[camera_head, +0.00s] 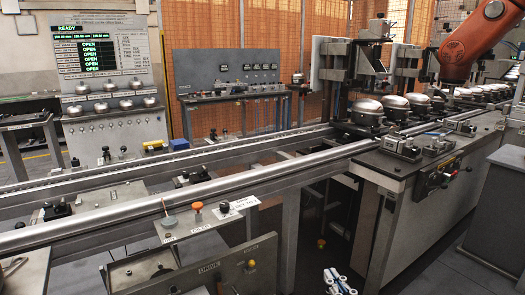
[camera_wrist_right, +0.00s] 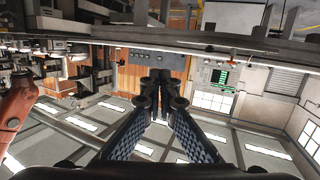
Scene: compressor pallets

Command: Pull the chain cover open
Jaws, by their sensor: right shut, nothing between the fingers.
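My right gripper (camera_head: 332,273) shows at the bottom edge of the head view, low in front of the conveyor frame. Its two fingers (camera_wrist_right: 160,80) come together in the right wrist view, with nothing between them. In the head view a grey panel (camera_head: 215,272) lettered "DRIVE" stands at the bottom, left of the gripper and apart from it. It has a yellow knob (camera_head: 250,264). I cannot tell for sure whether this panel is the chain cover. My left gripper is not in view.
The conveyor rail (camera_head: 190,194) runs across the head view. An orange knob (camera_head: 197,206) and a small lever (camera_head: 168,220) stand on its near side. Metal domes (camera_head: 367,107) sit on the line at right. A bench (camera_head: 420,182) with controls stands right of the gripper.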

